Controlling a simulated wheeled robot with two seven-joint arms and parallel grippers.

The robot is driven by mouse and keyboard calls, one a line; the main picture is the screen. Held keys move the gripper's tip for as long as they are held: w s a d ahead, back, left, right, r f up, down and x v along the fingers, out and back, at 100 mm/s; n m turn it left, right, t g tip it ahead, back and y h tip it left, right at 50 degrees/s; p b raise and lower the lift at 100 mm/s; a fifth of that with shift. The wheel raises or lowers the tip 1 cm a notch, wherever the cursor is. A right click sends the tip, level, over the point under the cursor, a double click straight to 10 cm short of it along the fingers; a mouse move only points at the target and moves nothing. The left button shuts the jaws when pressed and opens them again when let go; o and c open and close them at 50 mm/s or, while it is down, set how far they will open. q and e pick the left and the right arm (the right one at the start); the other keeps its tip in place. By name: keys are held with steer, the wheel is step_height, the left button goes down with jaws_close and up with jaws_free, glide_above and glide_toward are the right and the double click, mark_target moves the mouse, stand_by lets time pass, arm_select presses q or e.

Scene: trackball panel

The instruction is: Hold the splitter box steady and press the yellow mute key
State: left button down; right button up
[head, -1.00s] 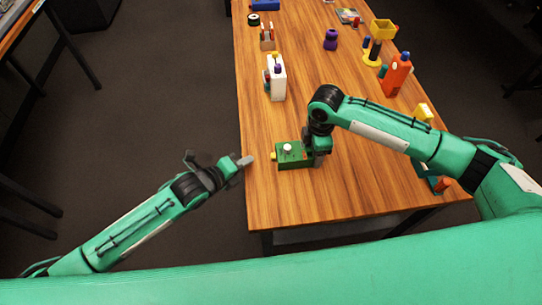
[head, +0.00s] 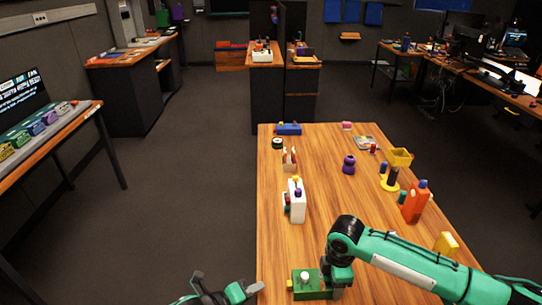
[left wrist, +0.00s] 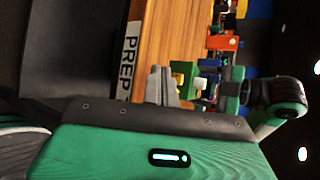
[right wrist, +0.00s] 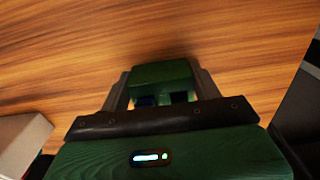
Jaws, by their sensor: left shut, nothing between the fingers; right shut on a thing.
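The green splitter box (head: 314,286) sits on the wooden table near its front left edge, with a white knob (head: 305,278) on top. Its yellow mute key (head: 290,284) sticks out from the left side and also shows in the left wrist view (left wrist: 179,78). My right gripper (head: 336,276) is shut on the right end of the box; the right wrist view shows the box (right wrist: 161,74) between its fingers. My left gripper (head: 252,289) is shut and empty, just off the table's left edge. Its fingertips point toward the key, with a small gap.
Behind the box stand a white box (head: 297,201), a purple object (head: 348,165) and an orange bottle (head: 415,202). A yellow block (head: 446,243) is near my right arm. The tabletop (head: 285,245) between the box and the white box is clear.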

arm_select(q)
steer(key=s+a+r, duration=0.4)
steer(key=a+r, duration=0.1)
steer(key=shift+r, duration=0.4)
stand_by(0.3)
steer(key=shift+s, duration=0.1)
arm_select(e)
steer(key=o, duration=1.1)
step_height(320, 180, up, 12)
steer(key=shift+r, duration=0.1)
steer(key=shift+o, duration=0.3)
